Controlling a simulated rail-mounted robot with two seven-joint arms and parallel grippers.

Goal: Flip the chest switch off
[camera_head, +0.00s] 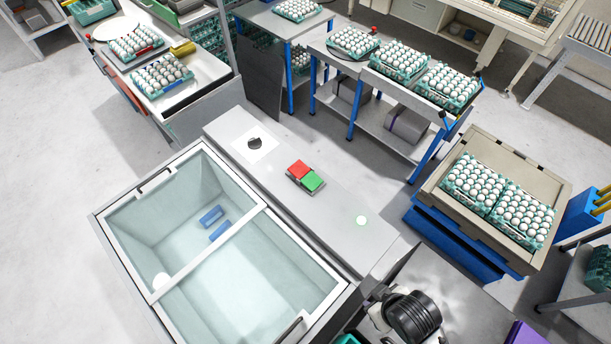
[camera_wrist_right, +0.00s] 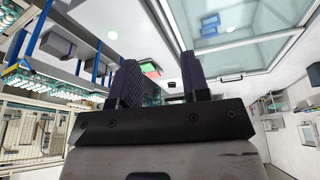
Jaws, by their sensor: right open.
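The chest (camera_head: 97,217) is a white box with a glass top at lower left. On its grey top panel sits a switch block with a red half (camera_head: 298,169) and a green half (camera_head: 313,181). A black round knob (camera_head: 254,143) sits on a white plate at one end, and a pale green lit disc (camera_head: 361,221) near the other. My right gripper (camera_wrist_right: 158,75) is open and empty; the switch (camera_wrist_right: 150,68) shows between its fingers, partly hidden and some way off. In the head view only part of my right arm shows at the bottom. My left gripper is out of view.
A blue-legged table (camera_head: 330,72) with egg trays stands behind the chest. A beige crate (camera_head: 560,183) with two egg trays is at right. Two blue blocks (camera_head: 211,215) show inside the chest. The space above the panel is clear.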

